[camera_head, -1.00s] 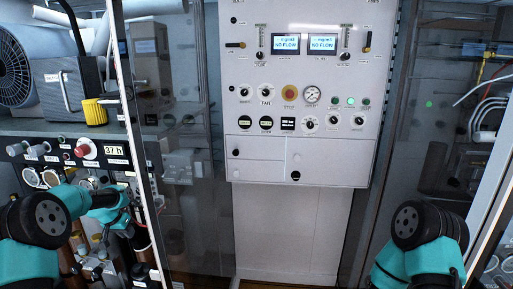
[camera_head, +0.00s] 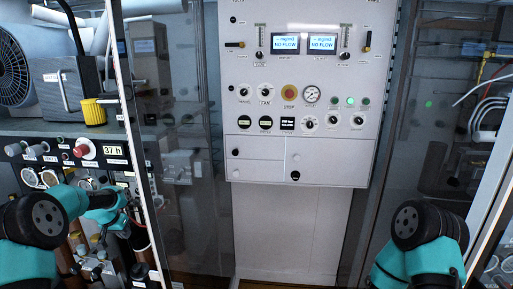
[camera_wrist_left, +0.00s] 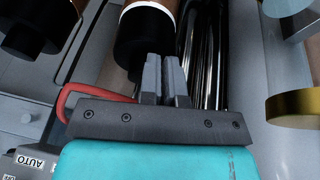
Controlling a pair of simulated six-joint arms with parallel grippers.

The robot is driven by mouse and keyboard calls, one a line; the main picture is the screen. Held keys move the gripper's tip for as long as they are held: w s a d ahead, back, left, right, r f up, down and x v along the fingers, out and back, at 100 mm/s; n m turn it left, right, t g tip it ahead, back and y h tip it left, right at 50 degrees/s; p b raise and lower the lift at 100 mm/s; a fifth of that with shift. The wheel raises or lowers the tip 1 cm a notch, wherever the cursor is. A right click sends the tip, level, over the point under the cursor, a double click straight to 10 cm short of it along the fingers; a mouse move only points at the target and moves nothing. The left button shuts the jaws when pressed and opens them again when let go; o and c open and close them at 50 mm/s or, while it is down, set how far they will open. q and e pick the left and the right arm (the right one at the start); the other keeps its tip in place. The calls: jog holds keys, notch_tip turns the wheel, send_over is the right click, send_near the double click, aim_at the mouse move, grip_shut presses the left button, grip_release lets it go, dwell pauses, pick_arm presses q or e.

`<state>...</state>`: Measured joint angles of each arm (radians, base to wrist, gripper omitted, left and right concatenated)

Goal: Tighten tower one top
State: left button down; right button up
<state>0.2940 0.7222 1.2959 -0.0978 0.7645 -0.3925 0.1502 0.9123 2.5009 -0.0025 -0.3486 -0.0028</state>
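My left gripper (camera_wrist_left: 164,78) has its two dark fingers close together with only a narrow gap and nothing visible between them. The fingertips overlap a black cylinder end (camera_wrist_left: 140,40) with a pale ring and a copper-coloured body; I cannot tell whether they touch it. A second black cylinder end (camera_wrist_left: 32,30) is at the upper left. I cannot tell which is tower one or its top. In the head view the left gripper (camera_head: 126,216) is at the lower left panel, above copper-coloured cylinders (camera_head: 75,238). My right gripper is out of view; only its arm shows.
A red curved tube or handle (camera_wrist_left: 68,98) lies beside the left gripper. A brass-coloured part (camera_wrist_left: 294,106) is at the right. A red knob (camera_head: 82,150) and a 37 h display (camera_head: 114,150) sit above the arm. The glass door edge (camera_head: 138,150) stands close to the gripper's right.

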pick_arm(q)
jog(key=shift+s+f, duration=0.3)
jog(key=shift+f, duration=0.25)
notch_tip(320, 180, up, 6)
jog(key=shift+a+r, duration=0.25)
jog(key=shift+a, duration=0.2)
jog(key=d+r, duration=0.1)
jog(key=d, duration=0.1)
jog(key=shift+w+d+r, duration=0.1)
jog(key=shift+d+r, duration=0.2)
jog(key=shift+r, duration=0.05)
